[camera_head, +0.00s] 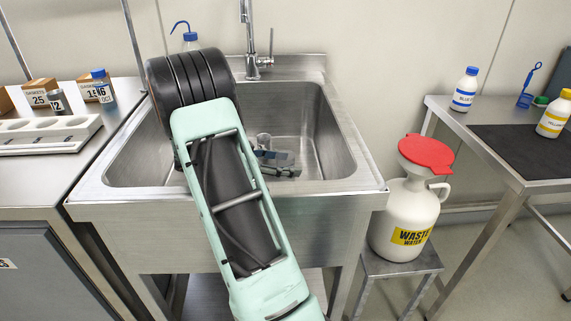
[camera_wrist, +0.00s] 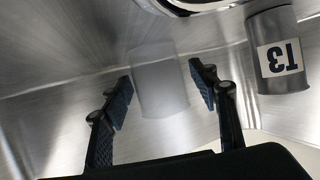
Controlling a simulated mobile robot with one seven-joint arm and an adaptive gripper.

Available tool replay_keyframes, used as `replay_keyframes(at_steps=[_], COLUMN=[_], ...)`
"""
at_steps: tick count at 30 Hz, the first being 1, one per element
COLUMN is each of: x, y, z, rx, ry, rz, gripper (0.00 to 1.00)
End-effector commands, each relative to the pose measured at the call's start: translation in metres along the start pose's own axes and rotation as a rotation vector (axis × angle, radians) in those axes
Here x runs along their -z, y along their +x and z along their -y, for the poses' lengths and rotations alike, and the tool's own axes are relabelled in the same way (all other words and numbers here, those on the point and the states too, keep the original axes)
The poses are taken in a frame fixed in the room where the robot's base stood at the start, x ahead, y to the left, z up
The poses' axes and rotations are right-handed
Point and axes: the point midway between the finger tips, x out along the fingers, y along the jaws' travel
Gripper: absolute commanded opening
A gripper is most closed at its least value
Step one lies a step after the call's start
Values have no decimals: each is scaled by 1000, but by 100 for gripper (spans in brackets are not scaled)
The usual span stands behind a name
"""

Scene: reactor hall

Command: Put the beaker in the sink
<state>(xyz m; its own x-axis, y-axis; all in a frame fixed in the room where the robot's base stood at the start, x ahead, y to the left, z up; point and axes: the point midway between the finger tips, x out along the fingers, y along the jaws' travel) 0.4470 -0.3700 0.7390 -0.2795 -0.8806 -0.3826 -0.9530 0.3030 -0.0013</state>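The sink (camera_head: 330,150) is a steel basin in the middle of the head view. My arm reaches over its front edge, and my gripper (camera_head: 288,165) is down inside it. A small clear beaker (camera_head: 264,141) shows beside my gripper in the basin. In the wrist view the pale, see-through beaker (camera_wrist: 160,85) stands between the two fingers of my gripper (camera_wrist: 162,92). The fingers are apart, one on each side, with a narrow gap to the beaker. The beaker's lower contact with the basin is hard to make out.
A tap (camera_head: 252,50) rises behind the basin. A waste jug (camera_head: 405,215) with a red funnel stands at right. A white rack (camera_head: 45,135) and bottles stand on the left bench.

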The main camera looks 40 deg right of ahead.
Motion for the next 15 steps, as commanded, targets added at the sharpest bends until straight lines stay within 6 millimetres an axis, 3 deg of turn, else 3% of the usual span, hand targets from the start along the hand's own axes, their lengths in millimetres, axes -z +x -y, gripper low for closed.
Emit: replay_keyframes(at_steps=[9,15], x=[5,4], y=[-2,-38], z=[0,1], rx=[0,4], ry=[0,0], rz=[0,0], gripper=[54,54])
